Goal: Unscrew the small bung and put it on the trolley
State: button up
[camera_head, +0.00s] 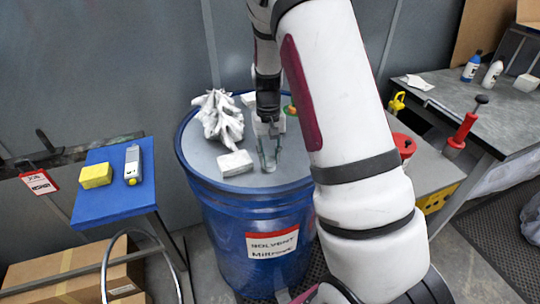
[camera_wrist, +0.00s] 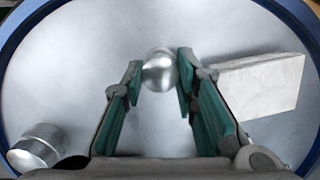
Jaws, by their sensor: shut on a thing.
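The blue solvent drum (camera_head: 245,200) stands upright, with a grey lid inside a blue rim. My gripper (camera_head: 268,163) reaches down to the lid from above. In the wrist view its green-padded fingers (camera_wrist: 158,75) are closed on the small bung (camera_wrist: 159,70), a shiny silver round piece. I cannot tell whether the bung is seated in the lid or free of it. A larger silver cap (camera_wrist: 36,148) is on the lid at lower left. Which piece of furniture is the trolley is not certain; a blue-topped stand (camera_head: 112,205) is left of the drum.
A crumpled white rag (camera_head: 219,117) and a white block (camera_head: 235,163) lie on the lid; the block is close to my gripper. A yellow sponge (camera_head: 96,176) and a grey device (camera_head: 132,165) occupy part of the blue top. A grey workbench (camera_head: 505,120) is at right.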

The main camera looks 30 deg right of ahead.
jog(key=n, duration=0.3)
jog(key=shift+n+h+p, duration=0.3)
jog(key=shift+n, duration=0.5)
jog(key=n+p, duration=0.1)
jog(key=n, duration=0.3)
jog(key=shift+n+h, duration=0.3)
jog(key=o, duration=0.8)
jog(key=shift+c, duration=0.2)
